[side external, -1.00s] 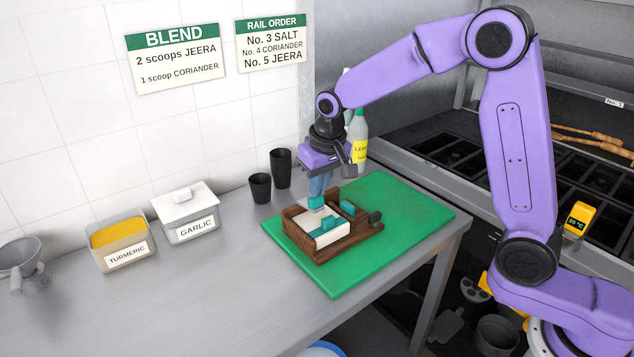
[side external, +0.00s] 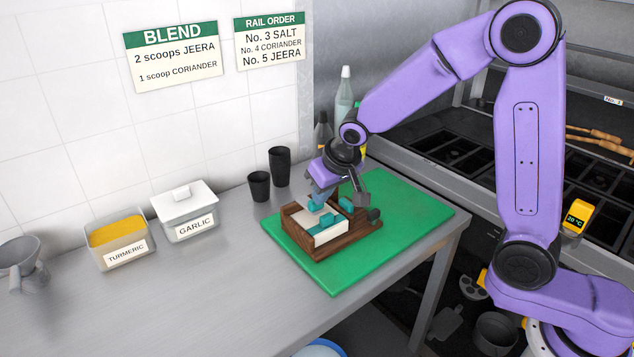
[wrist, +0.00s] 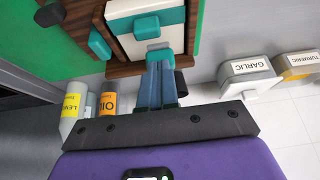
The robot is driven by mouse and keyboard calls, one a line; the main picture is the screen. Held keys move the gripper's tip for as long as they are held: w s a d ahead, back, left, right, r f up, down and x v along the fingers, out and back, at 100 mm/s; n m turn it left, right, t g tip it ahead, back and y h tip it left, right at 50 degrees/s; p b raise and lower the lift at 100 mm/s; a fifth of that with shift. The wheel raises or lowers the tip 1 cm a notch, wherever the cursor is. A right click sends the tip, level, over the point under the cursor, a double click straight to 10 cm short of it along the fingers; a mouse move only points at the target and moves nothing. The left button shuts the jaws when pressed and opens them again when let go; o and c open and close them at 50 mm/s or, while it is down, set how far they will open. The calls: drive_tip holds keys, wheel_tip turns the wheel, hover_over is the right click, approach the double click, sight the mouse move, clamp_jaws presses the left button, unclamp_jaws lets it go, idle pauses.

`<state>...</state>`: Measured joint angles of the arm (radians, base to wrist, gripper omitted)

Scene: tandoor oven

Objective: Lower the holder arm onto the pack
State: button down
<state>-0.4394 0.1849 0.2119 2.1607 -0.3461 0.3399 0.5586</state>
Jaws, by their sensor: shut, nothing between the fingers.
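A brown wooden box (side external: 335,247) holds a white pack (side external: 303,221), which also shows in the wrist view (wrist: 128,46). In the wrist view a teal band (wrist: 171,17) crosses the pack and a teal tab (wrist: 99,43) sits at the box's edge. I cannot tell for certain which teal part is the holder arm. My gripper (side external: 316,206) is shut and empty, tilted, with its teal tips (wrist: 157,55) close over the pack; contact is unclear.
Two black cups (side external: 279,167) and bottles stand behind. Turmeric (side external: 121,242) and garlic (side external: 185,212) containers stand left.

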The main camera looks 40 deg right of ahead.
drive_tip(key=shift+r, duration=0.15)
drive_tip(key=shift+r, duration=1.25)
drive_tip(key=w+r+v, duration=0.1)
drive_tip(key=v, duration=1.1)
drive_tip(key=s+d+f+n+g, duration=0.1)
drive_tip(key=s+f+n, duration=0.3)
drive_tip(key=s, duration=0.5)
drive_tip(key=s+d+f+n+g, duration=0.2)
drive_tip(key=s+d+f+n, duration=0.2)
drive_tip(key=s, duration=0.6)
drive_tip(key=s+d+f+n+g, duration=0.2)
drive_tip(key=s+f+n, duration=0.2)
drive_tip(key=s, duration=0.5)
drive_tip(key=shift+s+d+n, duration=0.3)
drive_tip(key=shift+s+d, duration=0.05)
drive_tip(key=shift+d, duration=0.05)
